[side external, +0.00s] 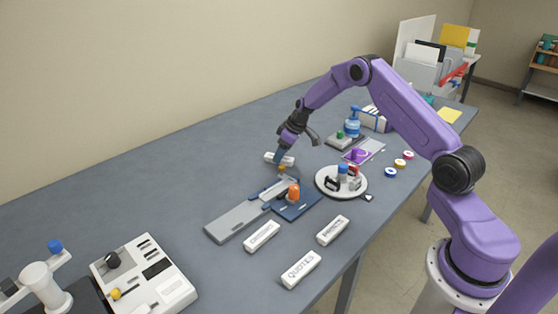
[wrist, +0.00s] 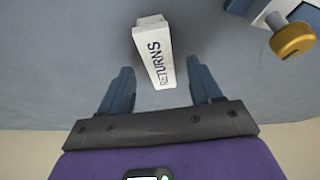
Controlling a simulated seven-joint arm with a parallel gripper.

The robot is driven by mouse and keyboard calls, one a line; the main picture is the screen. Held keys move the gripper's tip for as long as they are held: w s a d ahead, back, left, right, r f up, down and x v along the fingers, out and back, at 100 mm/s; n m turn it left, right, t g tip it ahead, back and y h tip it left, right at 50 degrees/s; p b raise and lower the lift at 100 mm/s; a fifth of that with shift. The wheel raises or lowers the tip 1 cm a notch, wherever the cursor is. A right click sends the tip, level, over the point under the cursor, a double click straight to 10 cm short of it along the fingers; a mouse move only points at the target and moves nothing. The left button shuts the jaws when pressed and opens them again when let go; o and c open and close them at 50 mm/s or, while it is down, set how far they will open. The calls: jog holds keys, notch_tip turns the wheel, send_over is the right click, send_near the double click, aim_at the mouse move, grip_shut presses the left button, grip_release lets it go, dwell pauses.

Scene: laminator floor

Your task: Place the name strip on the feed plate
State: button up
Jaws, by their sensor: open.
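A white strip block lettered RETURNS (wrist: 155,55) lies on the table in the wrist view, ahead of and between my fingers. It shows in the side view as a small white block (side external: 272,156), partly hidden by my gripper (side external: 281,154). My gripper is open; both blue fingers show in the wrist view (wrist: 160,80), with nothing clearly held. Other white lettered strips lie at the front: QUOTES (side external: 300,269), and two more (side external: 262,236) (side external: 333,230) whose words are hard to read. A long grey plate (side external: 232,223), which looks like the feed plate, is bare.
A blue device with an orange knob (side external: 294,194) adjoins the plate, close to my gripper. A round white tray (side external: 330,191) holds small items. A white control box (side external: 145,275) stands at front left. The table's left middle is clear.

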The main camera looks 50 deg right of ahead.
jog(key=shift+x, duration=0.8)
jog(key=shift+f, duration=0.1)
grip_shut()
